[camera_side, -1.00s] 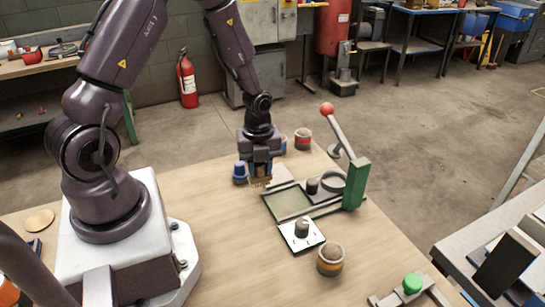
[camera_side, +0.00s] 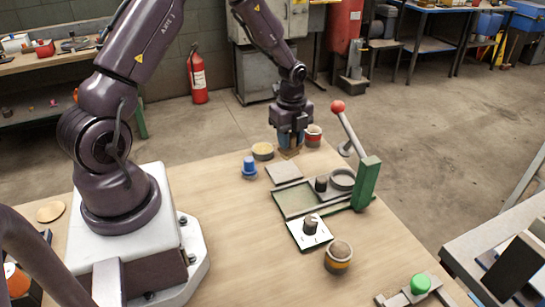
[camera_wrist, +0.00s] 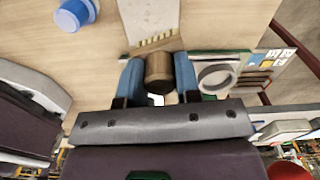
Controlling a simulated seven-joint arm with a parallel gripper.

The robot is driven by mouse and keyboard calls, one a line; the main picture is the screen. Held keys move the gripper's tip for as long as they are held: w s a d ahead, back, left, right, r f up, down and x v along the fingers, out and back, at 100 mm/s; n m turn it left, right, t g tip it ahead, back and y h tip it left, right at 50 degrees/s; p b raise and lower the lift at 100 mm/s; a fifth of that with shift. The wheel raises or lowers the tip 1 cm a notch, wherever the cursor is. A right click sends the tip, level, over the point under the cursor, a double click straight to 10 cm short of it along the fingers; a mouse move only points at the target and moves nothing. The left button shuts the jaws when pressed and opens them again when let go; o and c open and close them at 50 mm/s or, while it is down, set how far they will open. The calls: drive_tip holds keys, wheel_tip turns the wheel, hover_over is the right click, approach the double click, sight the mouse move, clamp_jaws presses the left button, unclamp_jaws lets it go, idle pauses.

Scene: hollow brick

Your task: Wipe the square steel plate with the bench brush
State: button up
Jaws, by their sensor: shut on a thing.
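The square steel plate (camera_side: 284,173) lies flat on the wooden bench, pale grey; part of it shows at the top of the wrist view (camera_wrist: 140,12). My gripper (camera_side: 290,147) is at the plate's far side, pointing down, shut on the bench brush (camera_side: 289,153). In the wrist view its blue fingers (camera_wrist: 158,80) clasp the brush's brown round handle (camera_wrist: 159,68). A row of pale bristles (camera_wrist: 155,42) shows at the plate's edge. I cannot tell whether they touch the plate.
A blue cup-like piece (camera_side: 249,168) and a yellowish tin (camera_side: 263,151) stand left of the plate. A green lever press (camera_side: 366,184) with a red ball stands to the right. A red-banded tin (camera_side: 314,135) is close beside my gripper.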

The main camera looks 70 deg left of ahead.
sight(298, 152)
drive_tip(key=shift+w+a+f+n, duration=0.2)
drive_tip(key=shift+w+f+n, duration=0.2)
drive_tip(key=shift+f+n, duration=0.3)
drive_tip(key=shift+w+a+f+n, duration=0.25)
drive_tip(key=shift+w+f+n, duration=0.25)
drive_tip(key=shift+n, duration=0.4)
drive_tip(key=shift+w+a+f+n, duration=0.2)
drive_tip(key=shift+w+f+n, duration=0.15)
drive_tip(key=shift+f+n, duration=0.35)
drive_tip(key=shift+s+f, duration=0.6)
drive_tip(key=shift+f, duration=0.25)
drive_tip(key=shift+c, duration=0.3)
drive_tip(key=shift+s, duration=3.1)
drive_tip(key=shift+s+d, duration=0.1)
drive_tip(key=shift+d, duration=0.4)
drive_tip(key=shift+w, duration=3.6)
drive_tip(key=shift+w+d, duration=0.1)
drive_tip(key=shift+w, duration=0.15)
drive_tip(key=shift+s+d, duration=0.1)
drive_tip(key=shift+d, duration=0.25)
drive_tip(key=shift+s+a, duration=0.1)
drive_tip(key=shift+s, duration=3.75)
wheel_tip(298, 152, up, 8)
drive_tip(key=shift+w+r, duration=0.15)
